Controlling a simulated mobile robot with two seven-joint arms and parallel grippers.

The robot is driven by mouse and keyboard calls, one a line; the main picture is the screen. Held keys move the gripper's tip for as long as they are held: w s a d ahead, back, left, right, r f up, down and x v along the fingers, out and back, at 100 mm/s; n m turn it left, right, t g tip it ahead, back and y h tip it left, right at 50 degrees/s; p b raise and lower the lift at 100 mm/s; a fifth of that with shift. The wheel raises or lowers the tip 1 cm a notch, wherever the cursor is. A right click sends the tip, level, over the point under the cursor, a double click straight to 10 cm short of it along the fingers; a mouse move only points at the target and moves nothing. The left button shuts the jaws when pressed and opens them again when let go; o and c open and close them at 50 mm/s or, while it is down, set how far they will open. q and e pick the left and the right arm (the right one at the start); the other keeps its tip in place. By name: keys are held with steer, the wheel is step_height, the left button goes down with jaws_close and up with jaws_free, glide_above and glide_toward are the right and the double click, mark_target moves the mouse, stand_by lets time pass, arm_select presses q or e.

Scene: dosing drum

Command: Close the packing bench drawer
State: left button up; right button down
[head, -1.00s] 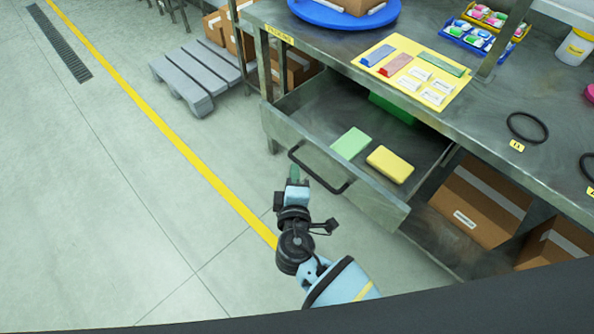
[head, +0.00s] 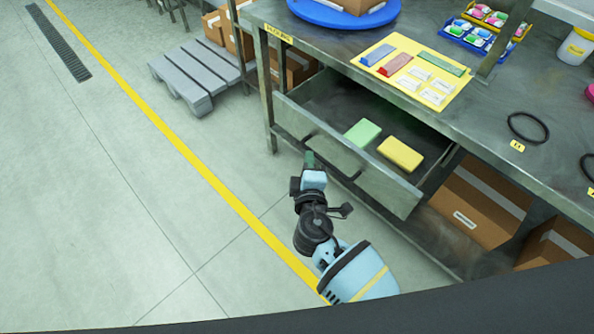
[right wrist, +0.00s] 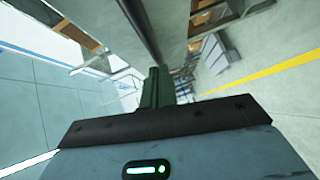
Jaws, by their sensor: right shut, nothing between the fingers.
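The packing bench drawer (head: 392,190) is partly open, sticking out from under the bench (head: 455,118). Inside it lie a light green block (head: 363,132) and a yellow block (head: 400,154). My right gripper (head: 309,159) is shut and empty at the drawer front, by the left part of the dark bar handle (head: 345,176). In the right wrist view the green fingers (right wrist: 155,88) are together, close beside the dark handle bar (right wrist: 140,28); I cannot tell if they touch it. My left gripper is not in view.
Cardboard boxes (head: 480,204) stand under the bench at the right. A grey pallet (head: 195,76) lies on the floor at the back left. The bench top holds a yellow mat (head: 452,88) and blue bins. The floor left of the drawer is clear.

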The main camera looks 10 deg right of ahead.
mark_target(358, 128)
steer(key=w+d, duration=0.3)
steer(key=d, duration=0.2)
steer(key=w+d+b, duration=0.1)
steer(key=w+d, duration=0.3)
steer(key=d, duration=0.1)
steer(key=w+d+b, duration=0.1)
steer(key=w+d, duration=0.3)
steer(key=shift+w+d, duration=0.25)
steer(key=shift+d, duration=0.15)
steer(key=shift+w+d, duration=0.25)
steer(key=shift+d, duration=0.1)
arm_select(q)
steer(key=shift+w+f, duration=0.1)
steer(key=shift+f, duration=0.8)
arm_select(e)
steer(key=shift+d+r, duration=0.1)
